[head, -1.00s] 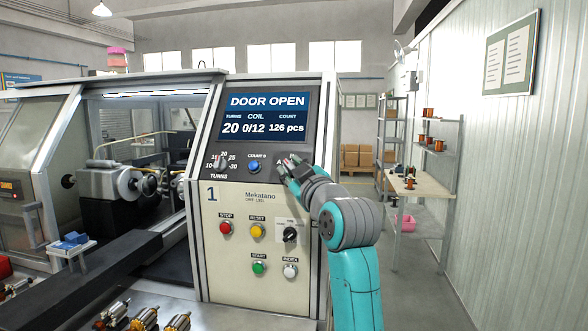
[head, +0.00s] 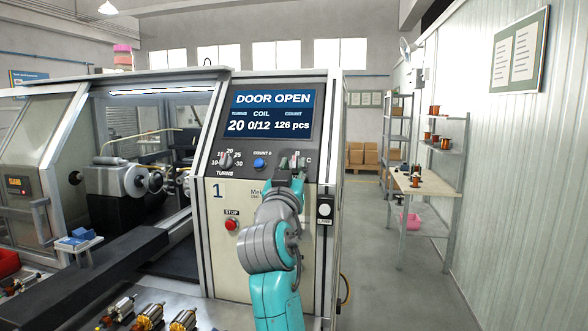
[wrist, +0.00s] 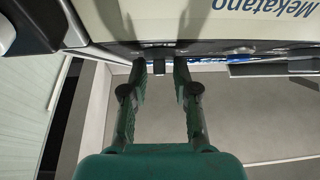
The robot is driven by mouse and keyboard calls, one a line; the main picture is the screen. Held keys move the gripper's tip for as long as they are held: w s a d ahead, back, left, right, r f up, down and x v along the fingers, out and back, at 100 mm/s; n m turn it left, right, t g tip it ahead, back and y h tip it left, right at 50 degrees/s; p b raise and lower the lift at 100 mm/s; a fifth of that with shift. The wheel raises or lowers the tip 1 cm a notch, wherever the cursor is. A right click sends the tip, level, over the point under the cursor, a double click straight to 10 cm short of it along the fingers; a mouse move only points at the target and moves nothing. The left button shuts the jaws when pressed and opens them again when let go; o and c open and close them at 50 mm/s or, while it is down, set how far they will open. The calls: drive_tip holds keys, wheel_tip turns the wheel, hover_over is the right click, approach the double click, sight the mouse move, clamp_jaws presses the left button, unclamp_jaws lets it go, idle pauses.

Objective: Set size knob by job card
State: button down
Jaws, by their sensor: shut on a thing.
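The winding machine's panel (head: 222,258) faces me, with a screen (head: 272,112) reading DOOR OPEN, turns 20, coil 0/12 and 126 pcs. The size knob (wrist: 159,68) is a small dark piece between my fingertips in the wrist view. In the head view my gripper (head: 289,170) is at this knob and hides most of it; the letters B and C show beside it. My gripper is shut on the knob. Which letter it points to cannot be told. The turns knob (head: 227,160) is left of a blue button (head: 259,164). No job card is readable.
My arm covers much of the lower panel; the red stop button (head: 231,224) and a white button (head: 325,210) show. Armatures (head: 150,318) lie at the front left. Shelving with copper spools (head: 446,144) and a notice board (head: 519,62) are at right.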

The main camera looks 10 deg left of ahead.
drive_tip(key=shift+m+h, duration=0.4)
drive_tip(key=shift+m, duration=0.1)
drive_tip(key=c, duration=1.2)
unclamp_jaws()
drive_tip(key=v, duration=1.2)
drive_tip(key=shift+f, duration=0.1)
